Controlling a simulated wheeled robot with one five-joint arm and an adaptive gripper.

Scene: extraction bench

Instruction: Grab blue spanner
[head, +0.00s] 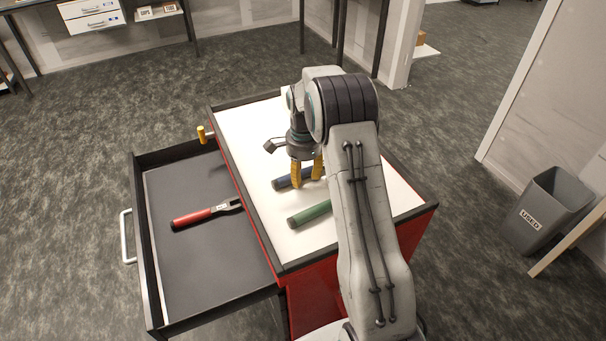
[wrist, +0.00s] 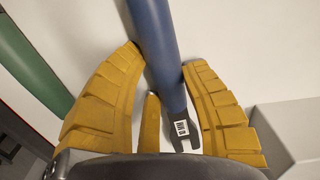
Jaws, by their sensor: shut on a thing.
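The blue spanner (wrist: 160,45) lies on the white top of the red cart, with its blue handle and dark open-ended head showing in the wrist view. In the head view its blue handle (head: 281,184) shows just left of my gripper's yellow fingers. My gripper (head: 306,178) points down over it. In the wrist view my gripper (wrist: 165,70) has its yellow fingers on both sides of the blue handle, shut on it near the head end. In the head view my arm hides the spanner's right part.
A green-handled tool (head: 309,214) lies beside it on the cart top (head: 245,130). A red spanner (head: 205,213) lies in the open drawer (head: 200,280) at the left. A grey bin (head: 550,205) marked USED stands on the floor at the right.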

